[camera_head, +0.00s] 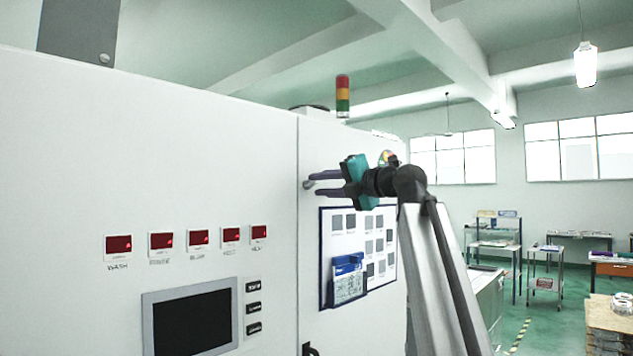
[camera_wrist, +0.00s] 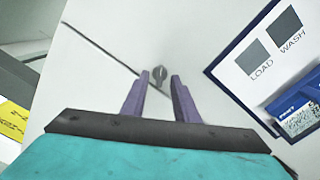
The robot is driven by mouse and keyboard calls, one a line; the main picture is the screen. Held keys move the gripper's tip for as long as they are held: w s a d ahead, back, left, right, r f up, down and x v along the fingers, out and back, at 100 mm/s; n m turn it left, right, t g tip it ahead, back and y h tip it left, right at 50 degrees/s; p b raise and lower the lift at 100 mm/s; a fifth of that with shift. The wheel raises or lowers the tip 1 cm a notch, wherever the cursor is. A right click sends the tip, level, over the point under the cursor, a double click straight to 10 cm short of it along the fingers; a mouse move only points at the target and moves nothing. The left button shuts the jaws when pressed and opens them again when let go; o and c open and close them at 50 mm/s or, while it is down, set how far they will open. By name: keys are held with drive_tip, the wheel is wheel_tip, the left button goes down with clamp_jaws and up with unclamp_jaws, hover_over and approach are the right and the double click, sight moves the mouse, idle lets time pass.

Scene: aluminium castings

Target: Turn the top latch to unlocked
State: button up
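The top latch (camera_head: 307,185) is a small grey metal knob on the white cabinet front, close to the vertical door seam. In the wrist view the latch (camera_wrist: 159,73) shows just beyond and between my fingertips. My gripper (camera_head: 317,184) has purple fingers and a teal body, and reaches in from the right in the head view. In the wrist view the fingers of my gripper (camera_wrist: 160,82) stand apart with a clear gap. I cannot tell whether they touch the latch. The latch's exact turn is too small to read.
A dark handle (camera_head: 309,349) sits lower on the seam. A blue-framed board (camera_head: 326,262) with a blue card holder (camera_head: 348,280) hangs below my gripper. Red displays (camera_head: 198,238) and a screen (camera_head: 190,322) are on the left panel. A signal light (camera_head: 342,97) stands on top.

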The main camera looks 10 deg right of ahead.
drive_tip(key=shift+x, duration=1)
drive_tip(key=shift+c, duration=0.2)
clamp_jaws()
drive_tip(key=shift+n, duration=0.3)
drive_tip(key=n+b, duration=0.1)
drive_tip(key=n, duration=0.4)
drive_tip(key=shift+f+n, duration=0.1)
drive_tip(key=shift+n, duration=0.2)
drive_tip(key=n+b, duration=0.2)
drive_tip(key=n, duration=0.3)
drive_tip(key=shift+n+b, duration=0.35)
drive_tip(key=shift+n, duration=0.05)
